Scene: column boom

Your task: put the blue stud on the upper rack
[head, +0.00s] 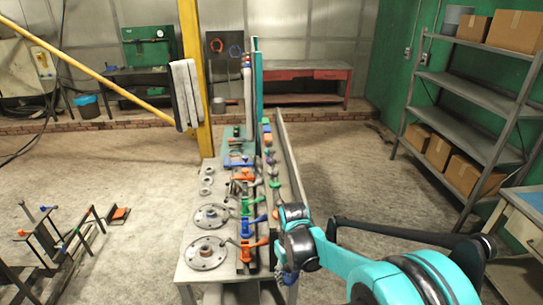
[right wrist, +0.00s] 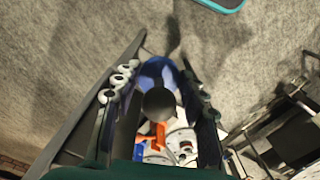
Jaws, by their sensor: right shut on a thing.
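My right gripper (head: 288,272) is at the near right end of the workbench, partly hidden behind my teal arm. In the right wrist view my right gripper (right wrist: 160,105) is shut on the blue stud (right wrist: 158,70), which shows as a blue rounded part with a dark round end between the fingers. A little of the blue stud (head: 291,279) shows below the wrist in the head view. A long narrow rack (head: 284,150) with a raised grey side runs along the right of the bench, with coloured pieces beside it. I cannot tell which level is the upper rack. My left gripper is out of view.
The grey workbench (head: 190,268) carries round flanges (head: 207,252) and orange, green and blue clamps (head: 246,228). A yellow post (head: 190,70) stands behind its left side. Grey shelves (head: 470,95) with cartons stand at the right. The floor between is clear.

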